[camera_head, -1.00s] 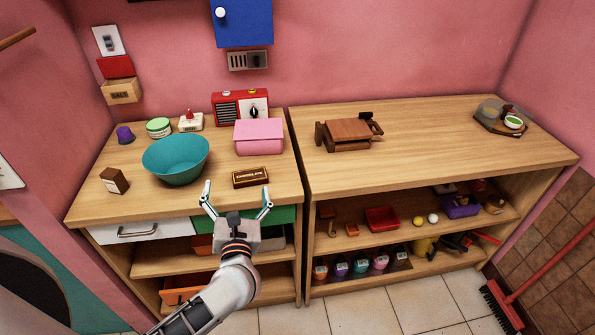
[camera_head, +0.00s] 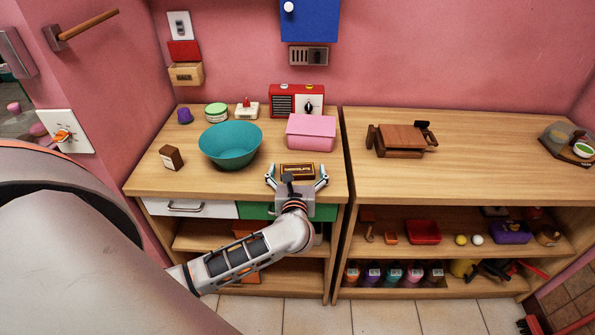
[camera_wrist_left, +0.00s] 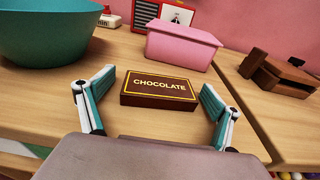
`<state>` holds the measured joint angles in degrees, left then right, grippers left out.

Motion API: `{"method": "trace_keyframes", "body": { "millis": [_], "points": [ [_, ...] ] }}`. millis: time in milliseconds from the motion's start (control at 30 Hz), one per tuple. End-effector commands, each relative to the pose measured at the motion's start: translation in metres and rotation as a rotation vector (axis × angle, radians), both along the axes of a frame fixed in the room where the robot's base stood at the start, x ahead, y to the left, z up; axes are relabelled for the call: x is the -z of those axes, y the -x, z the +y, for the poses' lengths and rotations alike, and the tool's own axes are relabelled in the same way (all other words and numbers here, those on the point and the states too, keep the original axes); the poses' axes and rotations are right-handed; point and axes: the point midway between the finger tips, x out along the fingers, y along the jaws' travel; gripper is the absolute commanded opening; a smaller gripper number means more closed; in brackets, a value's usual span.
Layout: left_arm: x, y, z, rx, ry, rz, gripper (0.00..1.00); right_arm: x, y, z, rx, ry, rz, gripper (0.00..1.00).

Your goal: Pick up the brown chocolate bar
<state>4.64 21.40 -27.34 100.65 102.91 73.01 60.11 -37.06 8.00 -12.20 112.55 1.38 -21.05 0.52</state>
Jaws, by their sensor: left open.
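The brown chocolate bar (camera_head: 297,170) lies flat on the left wooden counter, near its front edge. In the left wrist view the chocolate bar (camera_wrist_left: 159,88) shows its label facing up toward me. My left gripper (camera_head: 297,178) is open at the front of the bar. In the left wrist view the left gripper's two teal-padded fingers (camera_wrist_left: 156,105) stand at either side of the bar's ends. A gap shows between the fingers and the bar, so it is not gripped. My right gripper is not in view.
A teal bowl (camera_head: 230,160) stands left of the bar. A pink box (camera_head: 311,138) stands just behind it, with a red radio (camera_head: 297,94) farther back. A small brown carton (camera_head: 172,158) is at the left. The right counter (camera_head: 480,150) has much free room.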

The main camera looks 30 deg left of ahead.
Motion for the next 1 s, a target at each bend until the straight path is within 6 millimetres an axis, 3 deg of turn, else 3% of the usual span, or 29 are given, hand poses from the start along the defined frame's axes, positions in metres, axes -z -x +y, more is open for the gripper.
{"method": "trace_keyframes", "body": {
  "millis": [233,400,767,1000],
  "points": [
    [0.001,-0.001,0.0,0.001,0.0,0.001,0.89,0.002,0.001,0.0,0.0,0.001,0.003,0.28],
    [0.001,-0.001,0.0,0.001,0.0,0.001,0.45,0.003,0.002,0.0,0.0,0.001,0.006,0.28],
    [-0.001,-0.001,0.0,0.001,0.0,0.0,0.45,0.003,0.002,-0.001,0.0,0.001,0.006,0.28],
    [-0.02,-0.001,0.0,0.002,0.001,-0.003,0.45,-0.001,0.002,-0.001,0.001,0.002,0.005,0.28]
  ]
}}
